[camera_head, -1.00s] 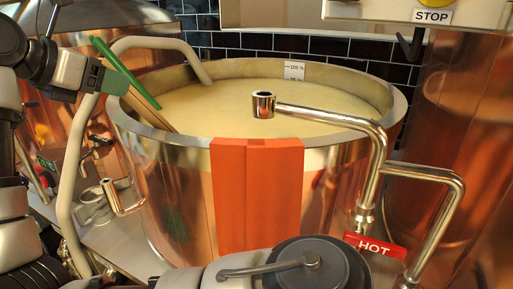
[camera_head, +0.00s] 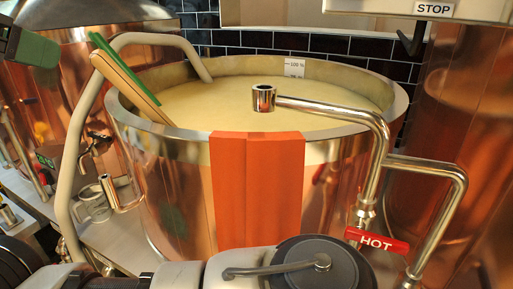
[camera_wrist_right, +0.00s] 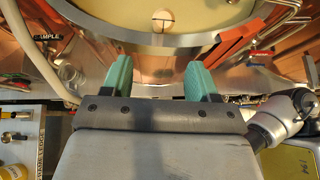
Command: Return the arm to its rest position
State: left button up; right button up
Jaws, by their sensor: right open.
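My arm (camera_head: 270,272) crosses the bottom of the head view. A wooden paddle with a green edge (camera_head: 125,78) leans on the left rim of the copper vat (camera_head: 180,190), apart from the gripper. Its lower end is hidden in the pale mash (camera_head: 220,105).
A curved beige hose (camera_head: 78,135) hooks over the vat's left rim. A steel spout pipe (camera_head: 350,115) reaches over the right side. An orange pad (camera_head: 257,190) hangs on the front. Another copper vessel (camera_head: 465,100) stands right.

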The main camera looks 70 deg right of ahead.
dwell(0.7)
